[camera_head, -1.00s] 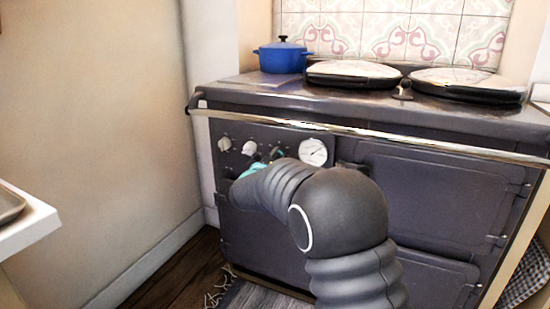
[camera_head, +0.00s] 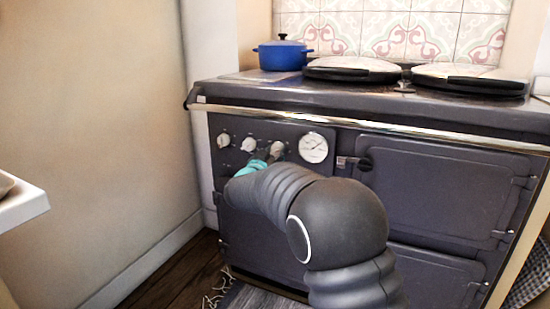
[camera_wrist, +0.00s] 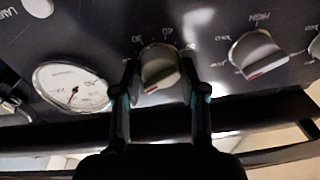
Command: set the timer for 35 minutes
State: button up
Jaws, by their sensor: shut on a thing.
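The timer knob (camera_head: 277,149) is the pale round knob nearest the white dial on the stove's control panel. In the wrist view the timer knob (camera_wrist: 159,68) sits between the two dark fingers of my gripper (camera_wrist: 160,75), one on each side. My gripper is shut on it. Small numbers, which look like 30 and 40, show above the knob, and a reddish mark shows at its lower end. I cannot tell the exact setting. In the head view my gripper (camera_head: 270,160) is at the panel, mostly hidden by my arm.
Two more knobs (camera_head: 248,144) (camera_head: 223,140) are left of the timer knob. A white dial (camera_head: 313,147) is to its right. A metal rail (camera_head: 360,127) runs above the panel. A blue pot (camera_head: 282,55) stands on the stove (camera_head: 440,190). A white counter (camera_head: 22,205) juts in at left.

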jog(key=m+h+b, duration=0.1)
jog(key=m+b, duration=0.1)
jog(key=m, duration=0.4)
jog(key=shift+f+b, duration=0.15)
jog(key=shift+b, duration=0.2)
jog(key=m, duration=0.6)
jog(key=shift+g+h+b, duration=0.35)
jog(key=shift+g+h, duration=0.05)
jog(key=m, duration=0.7)
jog(key=shift+a+g, duration=0.1)
jog(key=shift+g, duration=0.2)
jog(key=m, duration=0.5)
jog(key=shift+h, duration=0.3)
jog(key=shift+m+g, duration=0.3)
jog(key=o, duration=1.1)
jog(key=shift+o, duration=0.2)
jog(key=v, duration=1.2)
